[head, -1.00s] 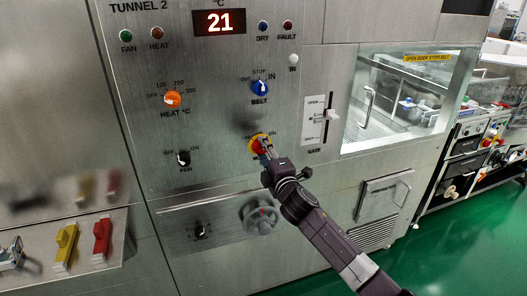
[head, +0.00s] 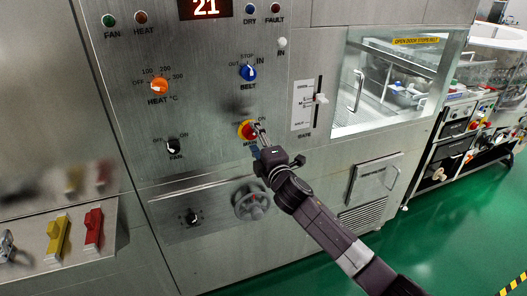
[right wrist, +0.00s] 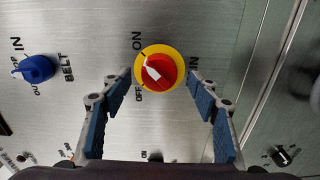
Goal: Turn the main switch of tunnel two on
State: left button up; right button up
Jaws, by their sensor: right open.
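The main switch (head: 247,130) of tunnel two is a red knob on a yellow disc, low on the steel panel between OFF and ON labels. In the right wrist view the switch (right wrist: 158,70) lies ahead, between the fingertips. A white mark runs slantwise across the red knob; I cannot tell which label it points to. My right gripper (head: 257,140) is in front of the switch, just right of and below its middle in the head view. Its two blue-padded fingers (right wrist: 159,80) are spread, with nothing gripped. My left gripper is not in view.
Above sits the blue belt knob (head: 248,73); the orange heat knob (head: 159,86) and black fan knob (head: 174,147) are to the left. A grey handwheel (head: 250,202) is below. A gate lever (head: 320,98) and glass window are to the right.

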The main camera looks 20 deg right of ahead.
jog(key=s, duration=1)
jog(key=shift+s+d, duration=0.15)
jog(key=shift+s, duration=0.05)
jog(key=s+d+f+m+g, duration=0.2)
jog(key=s+f, duration=0.1)
jog(key=f, duration=0.9)
jog(key=s+d+f+m+g+h, duration=0.1)
jog(key=s+f+m+g, duration=0.15)
jog(key=f, duration=0.95)
jog(key=s+d+f+m+g, duration=0.2)
jog(key=s+f+g, duration=0.1)
jog(key=f, duration=1)
jog(key=s+f+m+g, duration=0.4)
jog(key=s+f, duration=1.3)
jog(key=f, duration=0.1)
jog(key=s+a+f+m+g, duration=0.1)
jog(key=s+f, duration=0.3)
jog(key=s, duration=0.6)
jog(key=s+a+f+m+g, duration=0.2)
jog(key=s+f, duration=0.2)
jog(key=s, duration=0.7)
jog(key=s+a+f+m+g, duration=0.1)
jog(key=s+f, duration=0.3)
jog(key=s, duration=0.7)
jog(key=shift+a+f+m+g, duration=0.25)
jog(key=shift+m+g, duration=0.4)
jog(key=shift+g, duration=0.1)
